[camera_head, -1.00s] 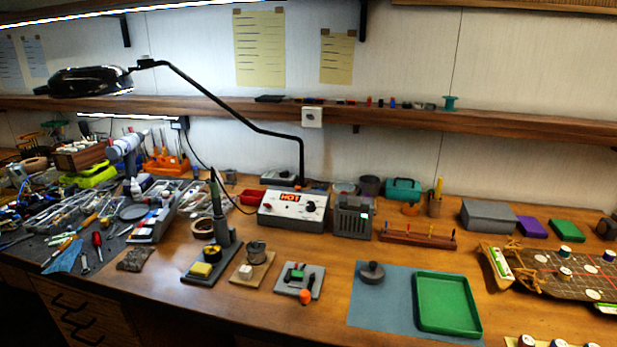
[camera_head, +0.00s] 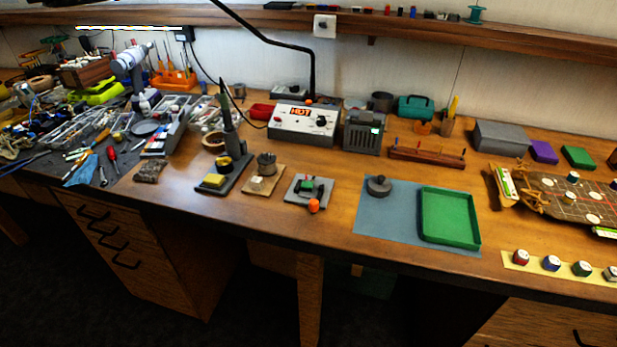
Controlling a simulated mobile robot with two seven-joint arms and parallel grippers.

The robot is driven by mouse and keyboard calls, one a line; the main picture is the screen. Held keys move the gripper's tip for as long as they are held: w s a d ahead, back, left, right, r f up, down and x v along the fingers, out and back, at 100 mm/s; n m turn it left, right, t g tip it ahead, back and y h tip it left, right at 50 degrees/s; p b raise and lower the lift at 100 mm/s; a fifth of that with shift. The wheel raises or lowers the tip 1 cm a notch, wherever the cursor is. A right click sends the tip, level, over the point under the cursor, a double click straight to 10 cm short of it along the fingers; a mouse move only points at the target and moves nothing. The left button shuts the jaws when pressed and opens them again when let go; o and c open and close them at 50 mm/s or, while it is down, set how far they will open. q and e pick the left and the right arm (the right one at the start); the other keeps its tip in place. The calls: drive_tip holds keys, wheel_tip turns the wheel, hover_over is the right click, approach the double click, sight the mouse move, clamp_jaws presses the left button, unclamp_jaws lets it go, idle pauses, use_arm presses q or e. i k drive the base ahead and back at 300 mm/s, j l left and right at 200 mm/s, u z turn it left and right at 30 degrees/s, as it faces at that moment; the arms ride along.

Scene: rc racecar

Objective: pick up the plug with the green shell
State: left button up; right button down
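A small green piece (camera_head: 307,184) sits on a light grey plate (camera_head: 298,198) near the front middle of the bench, with an orange ball-shaped part (camera_head: 314,206) at the plate's front edge. It may be the plug with the green shell, but it is too small to tell. Neither of my grippers shows in this view.
The wooden bench (camera_head: 330,238) holds a soldering station (camera_head: 303,123), an iron stand (camera_head: 228,150), a blue mat (camera_head: 385,220) and an empty green tray (camera_head: 447,238). Tools crowd the left; paint pots (camera_head: 551,263) stand front right. Bare wood lies around the grey plate.

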sight(306, 186)
drive_tip(key=z, duration=0.7)
drive_tip(key=j+z, duration=0.35)
drive_tip(key=k+j+z, duration=0.1)
drive_tip(key=z, duration=0.25)
drive_tip(key=k+j+z, duration=0.15)
drive_tip(key=z, duration=0.15)
drive_tip(key=k+j+z, duration=0.2)
drive_tip(key=j, duration=0.25)
drive_tip(key=k+j+z, duration=0.2)
drive_tip(key=k+j, duration=0.5)
